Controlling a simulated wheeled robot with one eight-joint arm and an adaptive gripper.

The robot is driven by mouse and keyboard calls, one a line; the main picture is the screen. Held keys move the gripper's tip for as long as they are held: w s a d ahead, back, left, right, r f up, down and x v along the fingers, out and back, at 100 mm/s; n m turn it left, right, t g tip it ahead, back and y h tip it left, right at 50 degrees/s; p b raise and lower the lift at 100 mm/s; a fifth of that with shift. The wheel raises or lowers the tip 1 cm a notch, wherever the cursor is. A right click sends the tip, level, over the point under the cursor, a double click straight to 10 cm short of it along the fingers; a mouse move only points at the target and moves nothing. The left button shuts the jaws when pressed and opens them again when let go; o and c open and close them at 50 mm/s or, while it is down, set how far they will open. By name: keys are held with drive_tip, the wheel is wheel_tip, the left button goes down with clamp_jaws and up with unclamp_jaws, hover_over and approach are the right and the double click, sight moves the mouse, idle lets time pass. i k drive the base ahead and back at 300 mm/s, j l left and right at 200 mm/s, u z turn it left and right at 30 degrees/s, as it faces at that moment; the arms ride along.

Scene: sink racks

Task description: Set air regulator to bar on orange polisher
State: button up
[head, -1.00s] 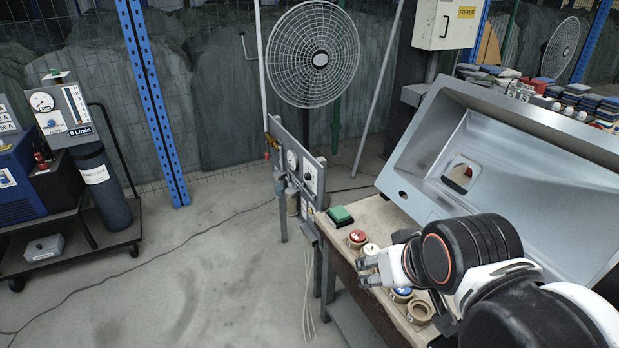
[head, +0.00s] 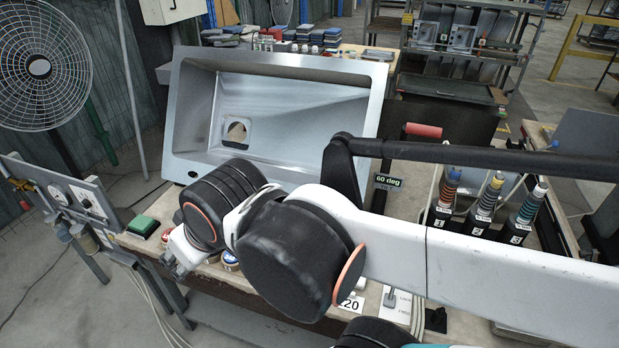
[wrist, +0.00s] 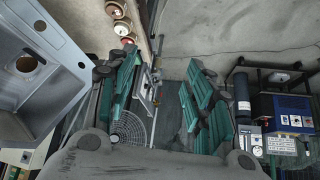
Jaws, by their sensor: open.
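A grey panel (head: 60,180) with round gauges and knobs stands at the left in the head view, beside the workbench. Its dial readings are too small to read. In the wrist view the panel (wrist: 147,88) shows between the fingers, close to the left one. My gripper (head: 173,262) is open and empty at the bench's front left, apart from the panel. Its green-sided fingers (wrist: 163,62) spread in the wrist view.
A steel sink (head: 290,85) lies tilted on the bench behind my arm. A green block (head: 143,226) sits at the bench's left corner. A fan (head: 40,68) stands behind the panel. A blue machine (wrist: 290,115) shows at the right of the wrist view, with open floor before it.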

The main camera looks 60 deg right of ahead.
sight(85, 204)
drive_tip(key=z, duration=2.85)
drive_tip(key=k+j, duration=1.45)
drive_tip(key=j, duration=0.2)
drive_tip(key=k+j+u, duration=0.2)
drive_tip(key=k+j, duration=0.85)
drive_tip(key=k+j+z, duration=0.1)
drive_tip(key=j+z, duration=0.15)
drive_tip(key=j, duration=0.25)
